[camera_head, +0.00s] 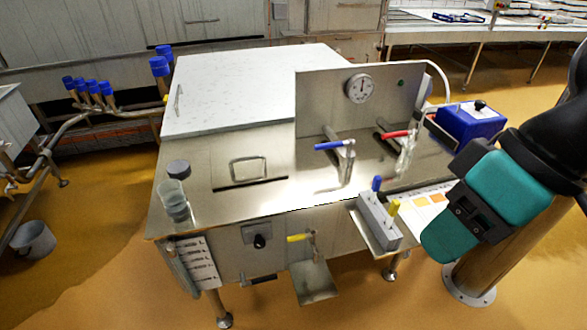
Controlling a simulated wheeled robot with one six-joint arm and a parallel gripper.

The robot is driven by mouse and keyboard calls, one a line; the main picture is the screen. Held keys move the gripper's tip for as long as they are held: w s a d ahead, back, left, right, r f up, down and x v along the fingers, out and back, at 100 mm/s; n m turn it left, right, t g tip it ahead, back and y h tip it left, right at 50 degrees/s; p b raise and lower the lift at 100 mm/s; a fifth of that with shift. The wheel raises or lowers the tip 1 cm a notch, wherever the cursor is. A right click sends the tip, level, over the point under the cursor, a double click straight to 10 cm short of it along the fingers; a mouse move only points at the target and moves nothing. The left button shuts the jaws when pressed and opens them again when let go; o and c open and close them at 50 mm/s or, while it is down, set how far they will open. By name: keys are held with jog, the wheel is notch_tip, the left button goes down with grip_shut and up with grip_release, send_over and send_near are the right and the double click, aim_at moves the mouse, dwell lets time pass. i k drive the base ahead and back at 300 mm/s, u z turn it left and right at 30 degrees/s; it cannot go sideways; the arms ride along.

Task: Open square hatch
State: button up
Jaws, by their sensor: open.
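The square hatch (229,182) is a flat steel panel set in the machine's top, left of centre. A rectangular loop handle (249,168) stands on it. The panel appears shut, lying level with the top, with a dark line along its front edge. My gripper (452,234), teal and black, is at the right, over the machine's right front corner. It is open, well to the right of the hatch and not touching it. Its fingertips cannot be made out clearly. Nothing hides the hatch.
A large pale lid (250,85) lies behind the hatch. A clear cup (174,200) stands to its left. A blue-handled valve (335,145), a red-handled valve (395,134) and an upright gauge panel (325,95) stand to its right. A grey block (378,220) sits at the front right.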

aim_at(245, 153)
jog(key=k, duration=0.6)
jog(key=u, duration=0.7)
jog(key=i, duration=1.75)
jog(key=z, duration=0.45)
